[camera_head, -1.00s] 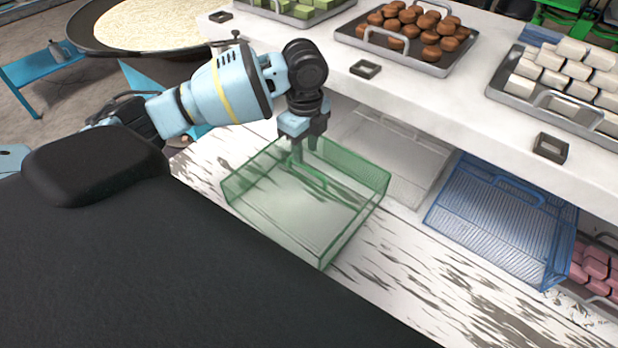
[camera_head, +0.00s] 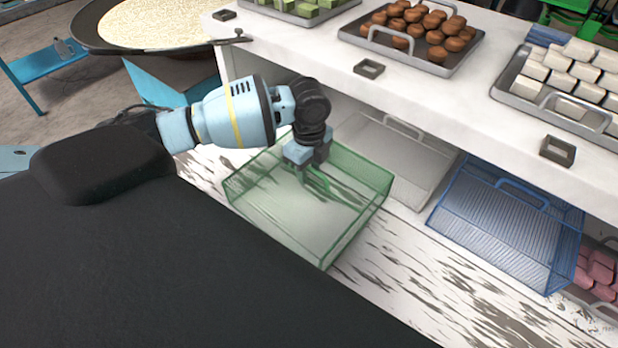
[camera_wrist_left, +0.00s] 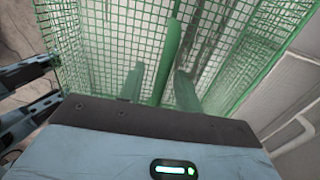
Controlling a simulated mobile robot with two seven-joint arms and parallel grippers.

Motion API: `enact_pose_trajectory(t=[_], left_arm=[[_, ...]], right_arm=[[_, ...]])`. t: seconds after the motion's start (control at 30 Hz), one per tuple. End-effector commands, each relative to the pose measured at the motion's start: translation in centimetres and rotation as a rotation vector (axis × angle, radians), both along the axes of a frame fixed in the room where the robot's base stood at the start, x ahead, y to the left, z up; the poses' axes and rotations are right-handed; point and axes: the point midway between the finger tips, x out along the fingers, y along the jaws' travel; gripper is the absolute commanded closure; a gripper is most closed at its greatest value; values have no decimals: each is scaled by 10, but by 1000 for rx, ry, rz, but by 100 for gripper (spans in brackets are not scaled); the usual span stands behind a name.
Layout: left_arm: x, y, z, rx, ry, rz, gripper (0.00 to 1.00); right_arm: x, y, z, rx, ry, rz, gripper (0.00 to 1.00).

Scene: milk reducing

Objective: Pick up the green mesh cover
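The green mesh cover (camera_head: 262,203) sits on the weathered white lower surface, its green handle (camera_head: 321,184) near the middle of its top. My left gripper (camera_head: 310,172) points down at the handle and hides part of it. In the left wrist view, its two fingers (camera_wrist_left: 157,88) stand apart. The green handle (camera_wrist_left: 172,50) runs between them, with a visible gap to the left finger. The mesh (camera_wrist_left: 92,55) fills the area behind. My right gripper is not in view.
A clear-white cover (camera_head: 415,160) and a blue mesh cover (camera_head: 505,225) stand to the right, under the white counter (camera_head: 430,105). Trays of brown (camera_head: 418,30), white (camera_head: 575,70) and green pieces stand on the counter. Its edge is close to my left wrist.

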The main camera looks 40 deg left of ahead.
Motion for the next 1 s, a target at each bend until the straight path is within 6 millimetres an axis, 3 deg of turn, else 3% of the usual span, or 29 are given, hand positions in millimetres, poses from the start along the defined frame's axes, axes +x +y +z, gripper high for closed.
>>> enact_pose_trajectory(t=[0.07, 0.33, 0.83, 1.0], left_arm=[[0, 0, 0, 0, 0, 0, 67], [0, 0, 1, 0, 0, 0, 100], [1, 0, 2, 0, -2, 1, 100], [1, 0, 11, -1, -4, 1, 100]], right_arm=[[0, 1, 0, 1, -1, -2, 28], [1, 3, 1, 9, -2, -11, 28], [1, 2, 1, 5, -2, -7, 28], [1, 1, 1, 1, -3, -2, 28]])
